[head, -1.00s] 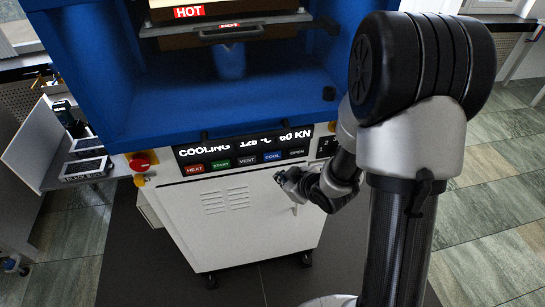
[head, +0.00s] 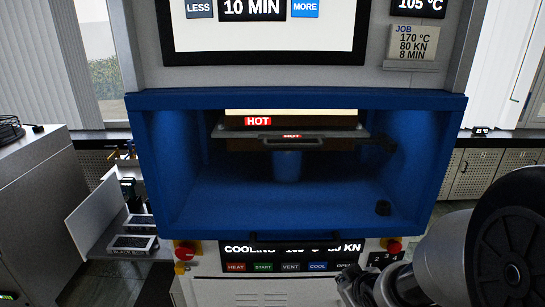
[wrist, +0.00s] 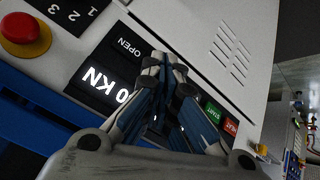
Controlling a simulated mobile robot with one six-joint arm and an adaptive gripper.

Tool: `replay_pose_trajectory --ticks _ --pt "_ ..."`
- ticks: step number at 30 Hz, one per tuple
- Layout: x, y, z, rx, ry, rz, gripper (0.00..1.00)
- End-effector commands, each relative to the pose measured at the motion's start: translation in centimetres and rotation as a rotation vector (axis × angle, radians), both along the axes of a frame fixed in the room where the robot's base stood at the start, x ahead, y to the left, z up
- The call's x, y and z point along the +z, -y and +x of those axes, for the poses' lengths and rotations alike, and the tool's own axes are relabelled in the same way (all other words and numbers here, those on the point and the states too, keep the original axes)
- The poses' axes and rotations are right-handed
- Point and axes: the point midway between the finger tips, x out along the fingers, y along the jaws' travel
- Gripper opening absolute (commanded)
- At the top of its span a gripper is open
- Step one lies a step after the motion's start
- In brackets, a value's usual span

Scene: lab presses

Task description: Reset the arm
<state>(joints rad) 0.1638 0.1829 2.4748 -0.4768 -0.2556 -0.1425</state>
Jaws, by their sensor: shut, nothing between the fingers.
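My gripper (wrist: 165,62) is shut and empty in the wrist view, its fingertips together in front of the press's control strip (wrist: 97,78), close to the OPEN label. I cannot tell whether it touches the panel. In the head view my gripper (head: 352,284) is small and dark at the bottom, below the right part of the strip, with my arm running to the lower right corner. The blue press (head: 455,150) fills the middle.
Red stop buttons (head: 185,248) flank the strip, and one shows large in the wrist view (wrist: 24,32). Plates marked HOT (head: 258,121) sit inside the press. A white side shelf (head: 97,217) with dark-topped trays (head: 135,242) stands at the left. A screen (head: 265,25) is above.

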Motion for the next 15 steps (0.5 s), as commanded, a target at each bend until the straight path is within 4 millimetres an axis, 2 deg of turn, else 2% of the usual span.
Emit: replay_pose_trajectory --ticks 1,6,8,12,15 --pt "2.3 0.3 -0.9 -0.043 -0.002 -0.01 0.0" --pt "7.3 0.8 -5.9 -0.203 -0.069 0.011 0.0" --pt "8.8 0.6 -8.1 -0.254 -0.096 0.034 0.0" --pt "11.5 -0.8 -13.7 -0.346 -0.163 0.108 0.0" --pt "12.7 -2.0 -17.5 -0.385 -0.214 0.164 0.0"
